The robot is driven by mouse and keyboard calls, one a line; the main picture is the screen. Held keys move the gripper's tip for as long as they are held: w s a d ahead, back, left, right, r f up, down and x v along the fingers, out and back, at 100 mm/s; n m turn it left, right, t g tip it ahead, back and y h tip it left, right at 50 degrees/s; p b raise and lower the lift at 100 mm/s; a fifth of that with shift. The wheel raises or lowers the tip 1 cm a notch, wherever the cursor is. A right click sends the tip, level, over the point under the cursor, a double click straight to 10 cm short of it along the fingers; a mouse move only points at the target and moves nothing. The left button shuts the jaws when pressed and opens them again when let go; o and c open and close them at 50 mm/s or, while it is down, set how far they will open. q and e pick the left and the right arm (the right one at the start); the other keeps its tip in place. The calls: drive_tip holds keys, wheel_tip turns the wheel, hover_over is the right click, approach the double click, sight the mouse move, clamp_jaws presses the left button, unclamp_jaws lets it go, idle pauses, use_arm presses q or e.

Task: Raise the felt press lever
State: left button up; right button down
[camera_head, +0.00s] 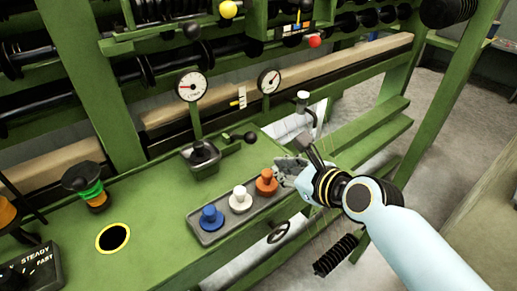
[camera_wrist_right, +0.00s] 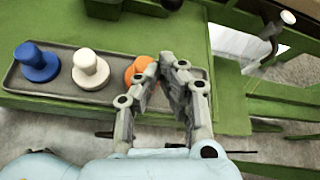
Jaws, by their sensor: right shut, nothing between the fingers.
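Several ball-ended levers show in the head view, and I cannot tell for sure which is the felt press lever. A yellow ball (camera_head: 228,9), a red ball (camera_head: 315,41) and a dark ball (camera_head: 192,29) sit on the upper green frame. A short lever with a black ball (camera_head: 250,137) lies beside a black-knobbed box on the bench. A white-capped handle (camera_head: 303,96) stands past the bench's right end; it also shows in the wrist view (camera_wrist_right: 288,17). My right gripper (camera_head: 283,166) is shut and empty, beside the orange knob (camera_head: 267,182), whose wrist view (camera_wrist_right: 139,68) is partly covered by the fingers.
A grey tray (camera_head: 207,238) holds the orange, white (camera_head: 240,199) and blue (camera_head: 212,217) knobs. Two gauges (camera_head: 192,87) stand behind the green bench (camera_head: 150,205). A yellow-rimmed hole (camera_head: 113,237) lies left. Green rails cross beyond the bench's right end.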

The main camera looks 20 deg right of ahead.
sight(242, 138)
drive_tip(key=shift+w+r+m, duration=0.5)
drive_tip(key=shift+m, duration=0.2)
drive_tip(key=b+x, duration=0.3)
drive_tip(key=x, duration=0.7)
drive_tip(key=shift+r, duration=0.1)
